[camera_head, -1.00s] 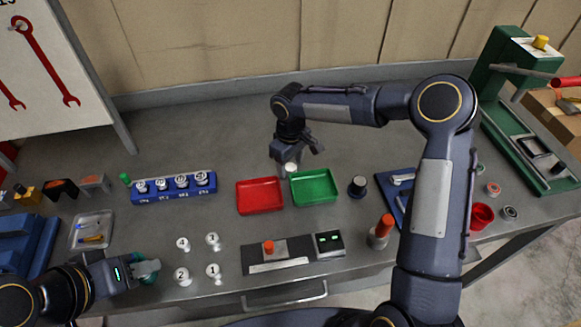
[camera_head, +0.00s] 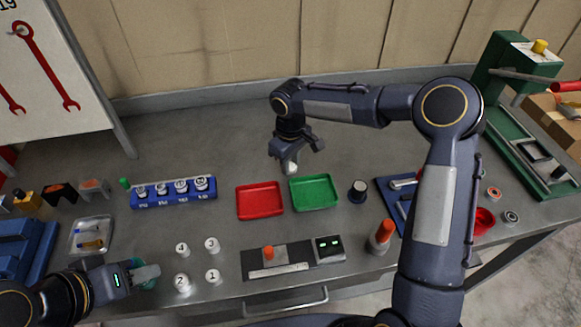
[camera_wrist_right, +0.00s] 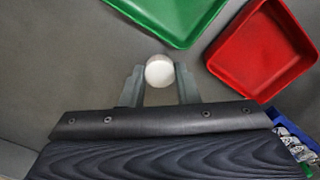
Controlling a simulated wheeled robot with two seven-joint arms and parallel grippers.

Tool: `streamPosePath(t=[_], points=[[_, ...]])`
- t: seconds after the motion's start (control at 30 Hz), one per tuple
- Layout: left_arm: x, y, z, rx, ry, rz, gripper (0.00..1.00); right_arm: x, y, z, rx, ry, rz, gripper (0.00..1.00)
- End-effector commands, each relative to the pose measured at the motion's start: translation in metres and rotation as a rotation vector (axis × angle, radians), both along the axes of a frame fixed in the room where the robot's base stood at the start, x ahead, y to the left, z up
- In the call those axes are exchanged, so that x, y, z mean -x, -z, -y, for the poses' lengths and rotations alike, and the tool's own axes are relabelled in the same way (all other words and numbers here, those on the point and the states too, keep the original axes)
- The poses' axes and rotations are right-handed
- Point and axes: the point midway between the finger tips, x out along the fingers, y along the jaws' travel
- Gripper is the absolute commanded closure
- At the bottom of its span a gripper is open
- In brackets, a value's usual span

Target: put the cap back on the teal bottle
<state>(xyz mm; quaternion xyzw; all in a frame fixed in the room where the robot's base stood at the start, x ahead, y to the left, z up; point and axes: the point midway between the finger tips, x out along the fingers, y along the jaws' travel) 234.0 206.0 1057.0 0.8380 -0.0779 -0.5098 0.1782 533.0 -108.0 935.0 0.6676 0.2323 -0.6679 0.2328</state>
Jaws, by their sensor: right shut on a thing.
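A small white cap (camera_wrist_right: 159,71) sits between the fingertips of my right gripper (camera_wrist_right: 159,86), which is shut on it. In the head view the white cap (camera_head: 290,168) shows below my right gripper (camera_head: 296,152), behind the gap between the red and green trays. The teal bottle (camera_head: 149,284) is at the front left of the bench, mostly hidden by my left gripper (camera_head: 146,275). Only teal edges show around the fingers. Whether the fingers grip the bottle is unclear.
A red tray (camera_head: 260,212) and a green tray (camera_head: 315,206) lie mid-bench. Several numbered white pieces (camera_head: 183,249) stand right of my left gripper. A blue weight rack (camera_head: 173,201) stands behind them. The bench behind the trays is clear.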

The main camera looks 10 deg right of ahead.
Motion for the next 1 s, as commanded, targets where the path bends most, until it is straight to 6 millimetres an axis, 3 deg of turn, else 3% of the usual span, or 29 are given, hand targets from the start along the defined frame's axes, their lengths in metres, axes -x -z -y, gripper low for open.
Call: streamPosePath(t=[0.33,0.63,1.0], points=[[0.000,0.018,0.000,0.000,0.000,0.000,0.61,0.044,-0.072,-0.031,-0.001,-0.004,0.008,0.93],[0.000,0.031,0.000,0.000,0.000,0.000,0.61,0.099,-0.097,-0.068,0.000,-0.003,0.004,0.93],[0.000,0.033,0.000,0.000,0.000,0.000,0.61,0.116,-0.108,-0.080,-0.001,0.001,-0.001,0.93]])
